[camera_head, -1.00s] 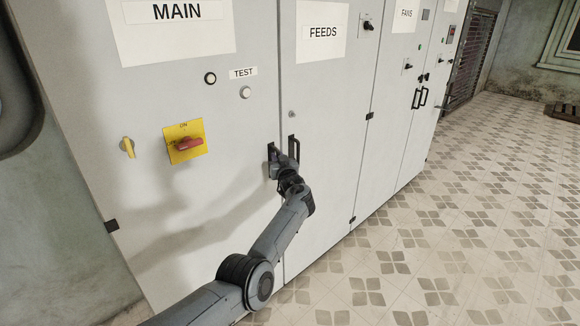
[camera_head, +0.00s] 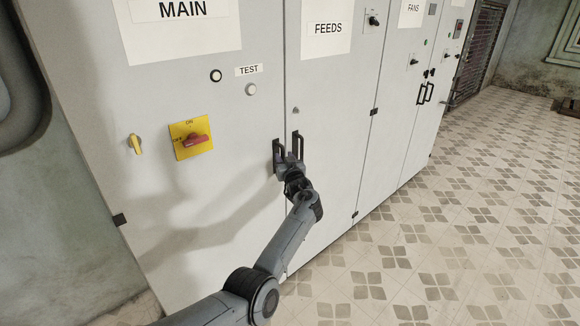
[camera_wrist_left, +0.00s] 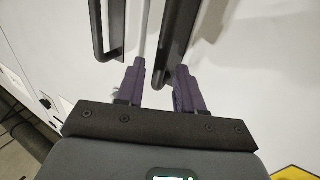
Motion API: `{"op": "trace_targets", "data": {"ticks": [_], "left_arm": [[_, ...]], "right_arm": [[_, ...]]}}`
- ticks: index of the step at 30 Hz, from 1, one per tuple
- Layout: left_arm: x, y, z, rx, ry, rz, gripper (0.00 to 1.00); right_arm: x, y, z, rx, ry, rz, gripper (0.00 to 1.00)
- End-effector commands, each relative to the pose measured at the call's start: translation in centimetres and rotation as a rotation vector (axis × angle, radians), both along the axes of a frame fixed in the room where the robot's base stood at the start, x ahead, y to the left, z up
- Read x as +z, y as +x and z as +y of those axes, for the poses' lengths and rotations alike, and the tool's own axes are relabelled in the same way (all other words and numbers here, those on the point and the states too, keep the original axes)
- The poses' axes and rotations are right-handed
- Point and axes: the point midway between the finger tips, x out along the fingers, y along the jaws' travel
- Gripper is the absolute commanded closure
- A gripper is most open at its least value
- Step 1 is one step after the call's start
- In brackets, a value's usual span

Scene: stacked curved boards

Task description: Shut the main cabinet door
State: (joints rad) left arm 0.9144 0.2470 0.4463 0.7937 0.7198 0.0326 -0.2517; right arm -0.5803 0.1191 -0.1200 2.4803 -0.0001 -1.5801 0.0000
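The main cabinet door (camera_head: 165,95) is light grey, with a MAIN label, a red and yellow switch and a black handle (camera_head: 277,148) at its right edge. It looks about flush with the FEEDS door (camera_head: 335,110); I cannot tell whether a small gap is left. My left gripper (camera_head: 287,162) is at the lower part of the main door's handle. In the left wrist view its two purple fingers (camera_wrist_left: 160,85) are apart, with the dark handle (camera_wrist_left: 175,42) running between them. Contact is unclear. My right gripper is in neither view.
The FEEDS handle (camera_head: 298,146) stands close beside the main one, and also shows in the left wrist view (camera_wrist_left: 98,35). More cabinets continue to the right. The tiled floor (camera_head: 460,240) in front is clear.

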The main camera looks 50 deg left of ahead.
Motion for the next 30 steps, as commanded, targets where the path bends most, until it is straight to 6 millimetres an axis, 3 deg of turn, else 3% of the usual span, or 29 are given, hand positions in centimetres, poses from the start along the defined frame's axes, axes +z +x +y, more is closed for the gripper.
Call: {"op": "trace_targets", "data": {"ticks": [6, 15, 30], "left_arm": [[0.2, -1.1, -3.4, -0.003, 0.0, -0.001, 0.63], [0.1, -2.4, -6.6, -0.001, -0.001, -0.002, 0.63], [0.1, -2.7, -7.2, -0.001, 0.001, -0.001, 0.63]], "right_arm": [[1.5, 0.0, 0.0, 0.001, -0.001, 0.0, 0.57], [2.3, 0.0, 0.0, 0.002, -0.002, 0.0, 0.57], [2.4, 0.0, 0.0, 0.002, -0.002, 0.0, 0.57]]}}
